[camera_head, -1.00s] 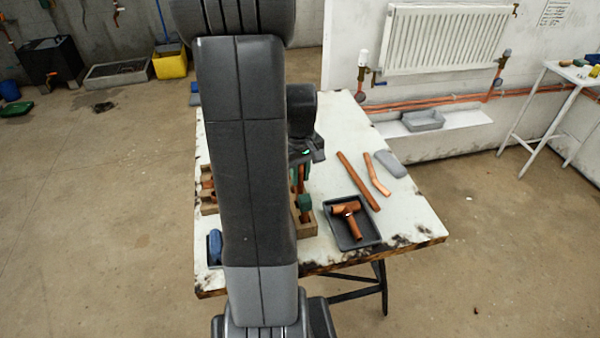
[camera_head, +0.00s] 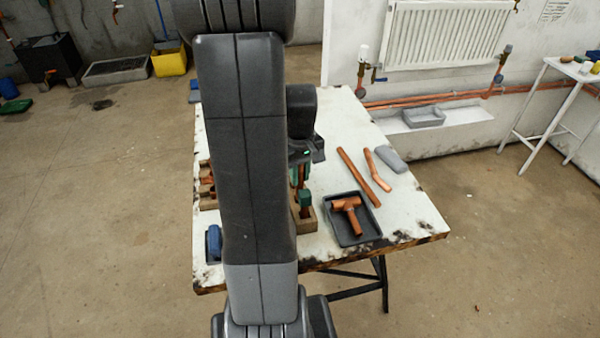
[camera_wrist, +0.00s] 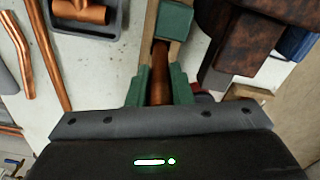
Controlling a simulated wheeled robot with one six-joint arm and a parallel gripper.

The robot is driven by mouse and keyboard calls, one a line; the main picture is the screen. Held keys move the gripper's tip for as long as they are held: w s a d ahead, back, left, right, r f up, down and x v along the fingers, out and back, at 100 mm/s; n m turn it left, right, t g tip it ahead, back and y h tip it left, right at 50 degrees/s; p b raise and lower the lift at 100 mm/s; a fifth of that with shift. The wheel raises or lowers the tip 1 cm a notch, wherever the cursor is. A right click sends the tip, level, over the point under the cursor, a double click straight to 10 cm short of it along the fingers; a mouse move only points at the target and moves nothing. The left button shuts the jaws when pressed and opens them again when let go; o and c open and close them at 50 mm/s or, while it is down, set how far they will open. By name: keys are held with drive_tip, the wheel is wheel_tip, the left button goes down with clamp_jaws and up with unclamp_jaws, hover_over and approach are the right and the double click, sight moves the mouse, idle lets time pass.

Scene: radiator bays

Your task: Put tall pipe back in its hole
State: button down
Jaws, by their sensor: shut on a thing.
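My gripper (camera_wrist: 159,88) has green fingers and is shut on an upright-looking copper pipe (camera_wrist: 160,75). In the head view the gripper shows only partly, beside my arm and above a wooden block (camera_head: 304,222). The wooden block also shows in the wrist view (camera_wrist: 149,32), just beyond the fingers. A green block-shaped piece (camera_wrist: 172,18) is over the wood, close to the held pipe; it also shows in the head view (camera_head: 305,196). I cannot tell whether it joins the pipe. The hole and the pipe's lower end are hidden.
A dark tray (camera_head: 369,230) holds a copper tee (camera_head: 347,204). Two loose copper pipes (camera_head: 364,176) (camera_head: 376,172) and a grey piece (camera_head: 391,159) lie right. A dark brown piece (camera_wrist: 238,35) is close right in the wrist view. A blue object (camera_head: 214,243) sits left.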

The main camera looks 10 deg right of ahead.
sight(300, 183)
drive_tip(key=shift+f+b, duration=1.05)
drive_tip(key=shift+f, duration=0.35)
drive_tip(key=shift+f+b, duration=0.4)
drive_tip(key=shift+f, duration=0.05)
drive_tip(key=c, duration=1.2)
unclamp_jaws()
drive_tip(key=shift+r, duration=0.15)
